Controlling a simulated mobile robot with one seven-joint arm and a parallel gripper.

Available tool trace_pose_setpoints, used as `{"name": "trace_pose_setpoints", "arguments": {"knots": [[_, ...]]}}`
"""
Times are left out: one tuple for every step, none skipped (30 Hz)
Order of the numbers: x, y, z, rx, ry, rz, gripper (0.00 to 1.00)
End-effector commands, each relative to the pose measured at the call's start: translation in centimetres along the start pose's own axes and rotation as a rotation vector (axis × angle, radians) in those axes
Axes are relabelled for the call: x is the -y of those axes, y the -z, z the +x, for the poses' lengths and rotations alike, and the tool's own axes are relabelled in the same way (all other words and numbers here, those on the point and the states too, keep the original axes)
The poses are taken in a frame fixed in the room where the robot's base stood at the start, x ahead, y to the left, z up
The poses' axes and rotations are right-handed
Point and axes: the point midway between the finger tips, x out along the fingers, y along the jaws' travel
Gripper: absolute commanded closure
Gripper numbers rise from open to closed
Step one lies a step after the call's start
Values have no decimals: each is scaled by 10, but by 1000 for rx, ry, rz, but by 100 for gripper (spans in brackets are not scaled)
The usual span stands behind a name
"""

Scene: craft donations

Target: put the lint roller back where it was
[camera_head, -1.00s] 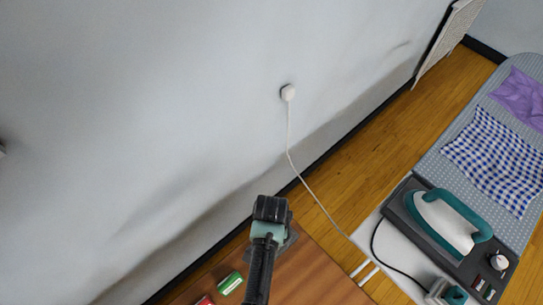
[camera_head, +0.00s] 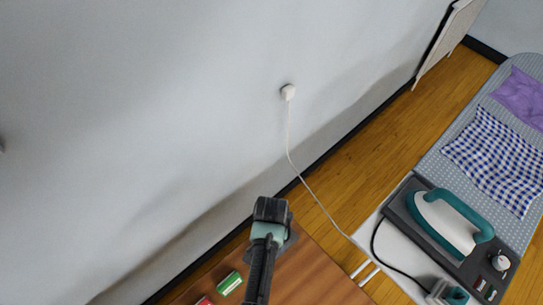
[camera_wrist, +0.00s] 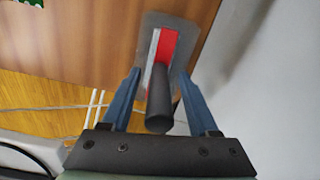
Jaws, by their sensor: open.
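In the wrist view, what looks like the lint roller, a dark round handle (camera_wrist: 160,100) with a red and white part at its far end, points up toward the camera. Its far end is over a grey rounded pad (camera_wrist: 191,32) on the brown wooden tabletop (camera_wrist: 85,30). My gripper (camera_wrist: 159,72) is open, with one blue finger on each side of the handle and a gap visible at both sides. In the head view my arm hides the roller, and only a bit of the grey pad (camera_head: 292,243) shows beside it.
Green (camera_head: 230,283) and red (camera_head: 205,301) small items lie on the table at left. A wall stands close behind. At right, an iron (camera_head: 447,222) rests beside an ironing board (camera_head: 440,155) with cloths. A white cord (camera_head: 312,195) hangs from the wall socket.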

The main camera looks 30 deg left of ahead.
Motion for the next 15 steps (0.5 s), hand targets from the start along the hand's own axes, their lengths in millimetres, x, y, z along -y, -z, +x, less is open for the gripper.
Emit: {"name": "trace_pose_setpoints", "arguments": {"knots": [[0,0,-1,0,0,0,39],[0,0,-3,0,0,0,39],[0,0,-6,-1,1,0,39],[0,0,-9,-2,1,0,39],[0,0,-13,-2,1,0,39],[0,1,-15,-3,2,0,39],[1,1,-19,-3,2,0,39],[1,1,-24,-4,2,0,39],[1,1,-32,-4,3,0,39],[0,1,-37,-4,2,0,39],[0,1,-43,-4,3,0,39],[1,1,-52,-5,3,0,39],[0,1,-59,-4,3,1,39],[0,1,-65,-5,3,1,39],[0,1,-74,-4,3,1,39]]}}
